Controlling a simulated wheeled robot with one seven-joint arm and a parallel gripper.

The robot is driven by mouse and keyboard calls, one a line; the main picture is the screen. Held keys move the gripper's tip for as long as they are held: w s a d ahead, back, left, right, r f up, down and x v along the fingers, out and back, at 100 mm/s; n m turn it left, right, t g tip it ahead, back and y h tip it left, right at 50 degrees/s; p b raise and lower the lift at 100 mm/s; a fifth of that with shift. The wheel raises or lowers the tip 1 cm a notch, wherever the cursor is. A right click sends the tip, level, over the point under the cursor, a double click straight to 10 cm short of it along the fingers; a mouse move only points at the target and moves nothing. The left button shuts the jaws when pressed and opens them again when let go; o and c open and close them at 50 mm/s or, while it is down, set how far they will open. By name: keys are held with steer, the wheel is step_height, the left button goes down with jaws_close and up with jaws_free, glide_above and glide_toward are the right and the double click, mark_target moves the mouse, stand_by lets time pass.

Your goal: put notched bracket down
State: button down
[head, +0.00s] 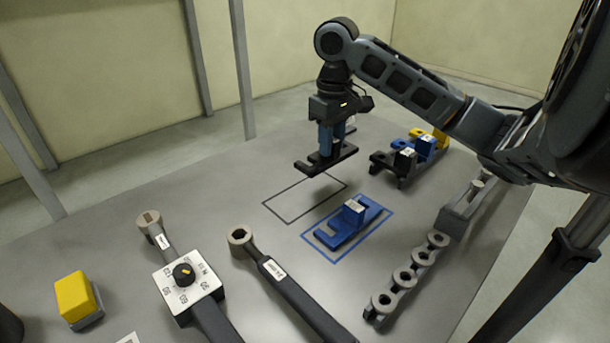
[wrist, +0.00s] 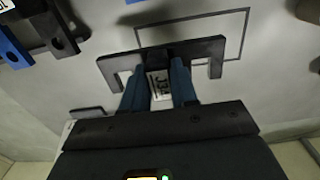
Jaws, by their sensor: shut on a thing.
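The notched bracket (head: 318,163) is black and flat, with a notch at its end. My gripper (head: 331,146) is shut on it and holds it above the table, over the far side of a black outlined rectangle (head: 288,213). In the wrist view the bracket (wrist: 205,50) spans between the blue fingers of my gripper (wrist: 158,80), with a white label between them. It covers part of the outline (wrist: 248,28) there. The bracket looks apart from the table, but its exact height is hard to tell.
A blue bracket (head: 350,225) lies in a blue outline beside the black one. Black (head: 398,168), blue (head: 424,147) and yellow (head: 441,138) brackets stand at the back right. Wrenches (head: 290,292), a dial box (head: 188,280) and a yellow block (head: 76,298) lie in front.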

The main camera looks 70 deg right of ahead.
steer(key=w+a+f, duration=0.1)
steer(key=w+a, duration=0.1)
steer(key=w+a+f, duration=0.1)
steer(key=w+f, duration=0.1)
steer(key=shift+w+a+f+p, duration=0.15)
steer(key=shift+a+f+p, duration=0.05)
steer(key=shift+a+p, duration=0.2)
steer(key=shift+f, duration=2.05)
steer(key=shift+f, duration=0.2)
steer(key=c, duration=0.9)
jaws_free()
steer(key=shift+r, duration=0.1)
step_height(320, 180, up, 12)
steer(key=shift+r+p, duration=0.15)
steer(key=shift+p, duration=0.2)
